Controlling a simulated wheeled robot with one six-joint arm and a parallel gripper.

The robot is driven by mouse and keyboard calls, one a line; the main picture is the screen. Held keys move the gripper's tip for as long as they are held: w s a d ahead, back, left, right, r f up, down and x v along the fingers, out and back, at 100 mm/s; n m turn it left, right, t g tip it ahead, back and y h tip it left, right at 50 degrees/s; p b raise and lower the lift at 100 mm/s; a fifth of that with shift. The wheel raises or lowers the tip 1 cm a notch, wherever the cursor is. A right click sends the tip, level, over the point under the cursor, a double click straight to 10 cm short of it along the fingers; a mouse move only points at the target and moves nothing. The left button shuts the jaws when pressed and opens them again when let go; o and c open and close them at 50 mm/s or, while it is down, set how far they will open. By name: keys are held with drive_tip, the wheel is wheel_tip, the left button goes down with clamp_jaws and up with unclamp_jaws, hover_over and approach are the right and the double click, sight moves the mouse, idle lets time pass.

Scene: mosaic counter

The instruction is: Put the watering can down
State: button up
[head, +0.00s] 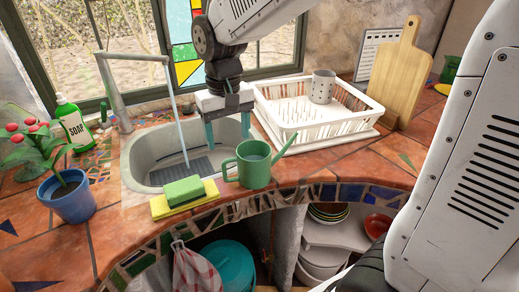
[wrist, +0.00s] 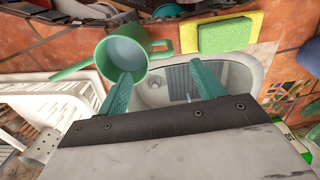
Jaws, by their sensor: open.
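The green watering can (head: 254,168) stands upright on the tiled counter, at the front right of the sink. Its long spout points right and its handle is on the left. In the wrist view the can (wrist: 127,52) is at the upper left, with pale water or a light interior showing. My gripper (head: 227,128) is open over the sink, just behind the can. Its two teal fingers (wrist: 160,85) are apart with nothing between them. The can's handle is near the fingers but outside them.
The sink (head: 152,152) has water running from the tap (head: 137,58). A white dish rack (head: 316,128) stands at the right. A potted plant (head: 70,196) and soap bottle (head: 72,124) are left.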

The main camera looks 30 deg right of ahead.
drive_tip(key=s+d+r, duration=0.1)
drive_tip(key=s+d, duration=0.2)
drive_tip(key=s, duration=0.4)
drive_tip(key=s+d+r, duration=0.1)
drive_tip(key=s+d, duration=0.2)
drive_tip(key=s, duration=0.4)
drive_tip(key=s+d+t, duration=0.1)
drive_tip(key=s+d, duration=0.2)
drive_tip(key=s, duration=0.5)
drive_tip(key=shift+d+r+m, duration=0.2)
drive_tip(key=shift+r+m, duration=0.2)
drive_tip(key=c, duration=0.7)
